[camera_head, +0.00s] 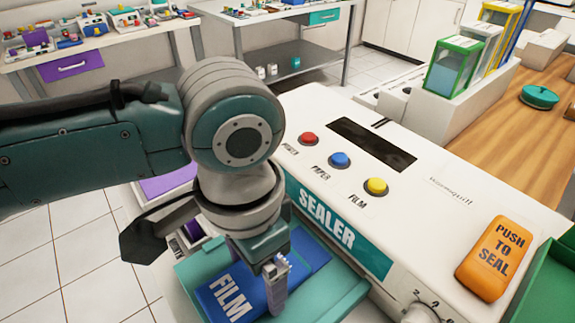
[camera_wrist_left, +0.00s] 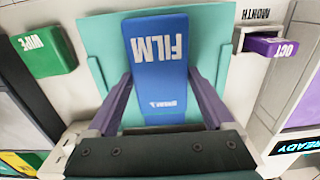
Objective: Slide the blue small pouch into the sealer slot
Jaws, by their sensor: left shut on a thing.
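The blue small pouch (camera_head: 246,288), marked FILM, is over a teal surface (camera_head: 340,297) in front of the sealer (camera_head: 450,205). It also shows in the left wrist view (camera_wrist_left: 158,72), between the two fingers. My left gripper (camera_head: 277,276) is shut on the blue pouch, with its fingers along the pouch's sides. The arm hides part of the pouch and the sealer's left front. A dark slot-like opening (camera_head: 372,145) shows on the sealer's top; I cannot tell if it is the sealing slot. My right gripper is not in view.
Red (camera_head: 308,139), blue (camera_head: 340,160) and yellow (camera_head: 376,186) buttons and an orange PUSH TO SEAL bar (camera_head: 496,258) are on the sealer. A green block (camera_wrist_left: 45,50) and a purple OCT tab (camera_wrist_left: 272,47) flank the pouch in the wrist view.

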